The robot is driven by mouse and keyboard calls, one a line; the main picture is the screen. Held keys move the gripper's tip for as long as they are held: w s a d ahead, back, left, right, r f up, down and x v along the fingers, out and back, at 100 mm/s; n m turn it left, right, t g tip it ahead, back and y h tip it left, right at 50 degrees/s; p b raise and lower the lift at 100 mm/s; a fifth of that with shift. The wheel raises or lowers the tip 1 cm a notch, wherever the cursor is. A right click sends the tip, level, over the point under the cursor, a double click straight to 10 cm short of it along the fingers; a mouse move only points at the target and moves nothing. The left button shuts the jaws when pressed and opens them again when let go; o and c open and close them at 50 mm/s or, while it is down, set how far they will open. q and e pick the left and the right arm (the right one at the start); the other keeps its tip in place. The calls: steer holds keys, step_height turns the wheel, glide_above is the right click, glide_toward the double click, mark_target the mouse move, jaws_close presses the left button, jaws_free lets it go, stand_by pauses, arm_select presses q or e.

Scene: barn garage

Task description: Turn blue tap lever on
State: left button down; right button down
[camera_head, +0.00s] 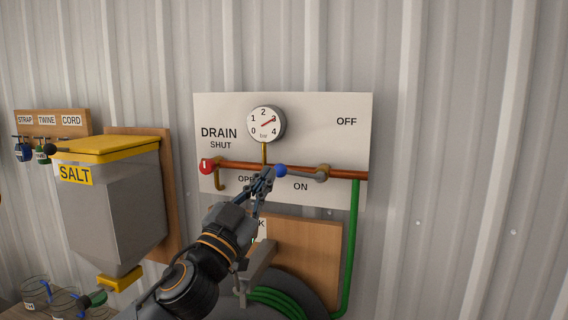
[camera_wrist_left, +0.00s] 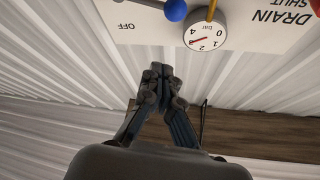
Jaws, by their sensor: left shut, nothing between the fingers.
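The tap lever's blue knob (camera_head: 281,170) is on the left end of a grey lever that lies along the copper pipe (camera_head: 240,166), just above the word ON. The lever's pivot is at a brass fitting (camera_head: 323,172) to its right. My left gripper (camera_head: 268,174) is shut and empty, with its tips just left of the blue knob. I cannot tell whether they touch it. In the left wrist view the shut fingertips (camera_wrist_left: 160,68) are below the blue knob (camera_wrist_left: 176,10). My right gripper is not in view.
A white panel (camera_head: 330,110) carries a pressure gauge (camera_head: 266,123) and a red drain knob (camera_head: 207,166) at the pipe's left end. A green hose (camera_head: 352,250) runs down on the right. A salt bin (camera_head: 110,190) hangs left. The wall right of the panel is clear.

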arm_select(q)
step_height(320, 180, up, 3)
steer(key=w+d+p, duration=0.1)
steer(key=w+p, duration=0.1)
steer(key=r+p, duration=0.2)
glide_above(297, 174)
steer(key=s+a, duration=0.3)
steer(key=f, duration=0.3)
steer(key=w+a+f, duration=0.1)
steer(key=shift+f+p, duration=0.25)
steer(key=shift+p, duration=0.05)
steer(key=shift+w+d, duration=0.1)
steer(key=shift+d, duration=0.05)
